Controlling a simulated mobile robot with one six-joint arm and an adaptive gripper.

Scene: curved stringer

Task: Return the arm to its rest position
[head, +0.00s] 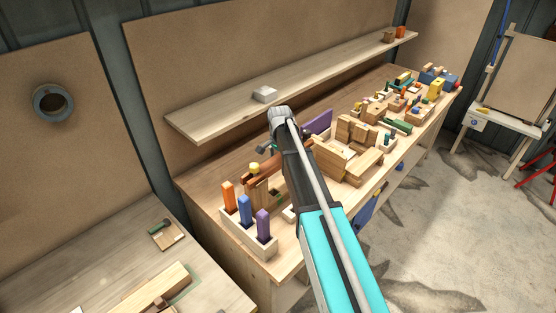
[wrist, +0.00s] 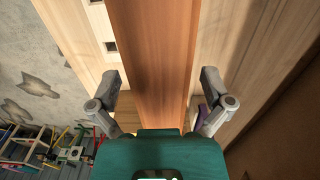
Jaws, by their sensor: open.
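My arm reaches up from the bottom of the head view over the workbench (head: 225,213). My gripper is mostly hidden behind the arm there. In the wrist view my gripper (wrist: 160,84) is open, with one grey finger on each side. A reddish-brown wooden piece (wrist: 152,45) runs lengthwise through the picture between the fingers. A gap shows on both sides of it, and I cannot tell how far below the fingertips it lies. A reddish-brown piece (head: 297,164) also shows beside the arm in the head view.
A long shelf (head: 215,110) with a white block (head: 265,94) runs behind the arm. A holder with orange, blue and purple (head: 263,224) pieces stands at the bench's near end. Wooden blocks (head: 353,134) and several small coloured parts crowd the right. Open floor (head: 440,210) lies right of the bench.

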